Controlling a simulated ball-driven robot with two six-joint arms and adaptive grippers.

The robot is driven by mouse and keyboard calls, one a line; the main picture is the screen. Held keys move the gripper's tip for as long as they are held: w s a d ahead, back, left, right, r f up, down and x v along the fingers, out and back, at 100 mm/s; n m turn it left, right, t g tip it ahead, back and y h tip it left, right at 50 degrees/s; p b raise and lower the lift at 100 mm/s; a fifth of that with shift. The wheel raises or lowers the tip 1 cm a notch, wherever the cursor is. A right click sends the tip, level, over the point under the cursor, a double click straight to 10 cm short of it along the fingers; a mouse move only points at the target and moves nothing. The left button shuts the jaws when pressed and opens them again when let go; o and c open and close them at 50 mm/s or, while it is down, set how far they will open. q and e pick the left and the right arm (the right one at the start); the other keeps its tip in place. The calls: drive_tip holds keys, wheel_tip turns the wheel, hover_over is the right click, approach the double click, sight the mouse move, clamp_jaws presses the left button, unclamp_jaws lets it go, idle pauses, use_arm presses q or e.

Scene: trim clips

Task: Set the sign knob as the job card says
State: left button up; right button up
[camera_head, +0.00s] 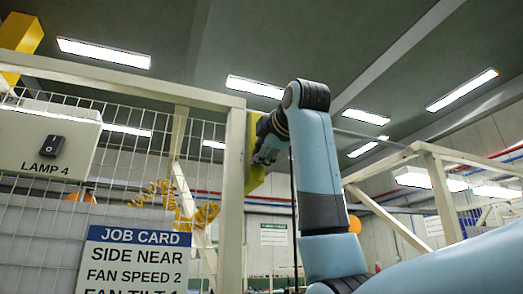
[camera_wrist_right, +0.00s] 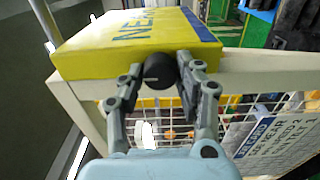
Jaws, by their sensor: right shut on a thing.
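A yellow sign box (camera_wrist_right: 115,45) with blue lettering, seemingly "NEAR", fills the top of the right wrist view. A black round knob (camera_wrist_right: 159,71) sticks out of its near side. My right gripper (camera_wrist_right: 161,80) is shut on the knob, one finger on each side. In the head view the sign (camera_head: 255,180) shows edge-on beside a cream post, with my right gripper (camera_head: 268,138) against it; the knob is hidden there. The job card (camera_head: 135,262) reads "SIDE NEAR", "FAN SPEED 2" and "FAN TILT 1", its lower edge cut off. My left gripper is not in view.
A cream post (camera_head: 232,200) stands right beside the sign. A coiled yellow hose (camera_head: 205,215) hangs behind the mesh.

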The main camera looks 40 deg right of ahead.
drive_tip(key=shift+f, duration=0.15)
idle(0.4)
drive_tip(key=o, duration=1.1)
drive_tip(key=v, duration=1.2)
drive_tip(key=shift+a, duration=0.15)
drive_tip(key=shift+w, duration=0.1)
